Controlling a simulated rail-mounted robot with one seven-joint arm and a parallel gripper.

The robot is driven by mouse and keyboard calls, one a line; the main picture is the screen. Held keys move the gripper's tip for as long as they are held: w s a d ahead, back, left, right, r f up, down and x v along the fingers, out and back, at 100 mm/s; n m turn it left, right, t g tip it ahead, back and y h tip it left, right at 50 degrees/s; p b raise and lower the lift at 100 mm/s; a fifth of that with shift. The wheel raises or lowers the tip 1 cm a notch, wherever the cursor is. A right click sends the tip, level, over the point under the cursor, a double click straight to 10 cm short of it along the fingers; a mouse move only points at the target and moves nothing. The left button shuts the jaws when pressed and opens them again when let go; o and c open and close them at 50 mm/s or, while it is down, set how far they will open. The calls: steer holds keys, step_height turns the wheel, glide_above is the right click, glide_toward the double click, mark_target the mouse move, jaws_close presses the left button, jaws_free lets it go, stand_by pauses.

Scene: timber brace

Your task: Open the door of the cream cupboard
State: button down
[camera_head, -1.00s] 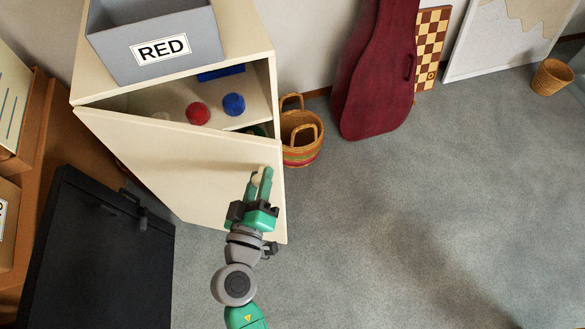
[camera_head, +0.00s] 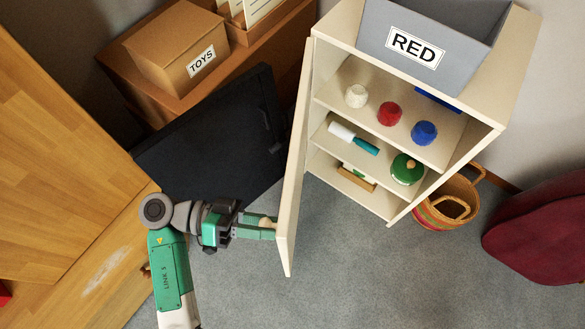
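The cream cupboard (camera_head: 350,22) stands at the upper right with its front uncovered. Its door (camera_head: 296,165) is swung wide open on the left side and shows almost edge-on. My gripper (camera_head: 264,227) is at the outer face of the door, near its free end. Its green fingers are around a small cream knob (camera_head: 267,220), which is partly hidden by them; they look shut on it.
Shelves hold white, red and blue round items, a teal-handled tool and a green item. A grey RED bin (camera_head: 400,75) stands on top. A black cabinet (camera_head: 215,140) with its door is left of the cream door.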

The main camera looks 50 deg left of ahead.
steer(key=shift+s+a+f, duration=0.15)
steer(key=shift+a, duration=0.05)
steer(key=c, duration=1.1)
jaws_free()
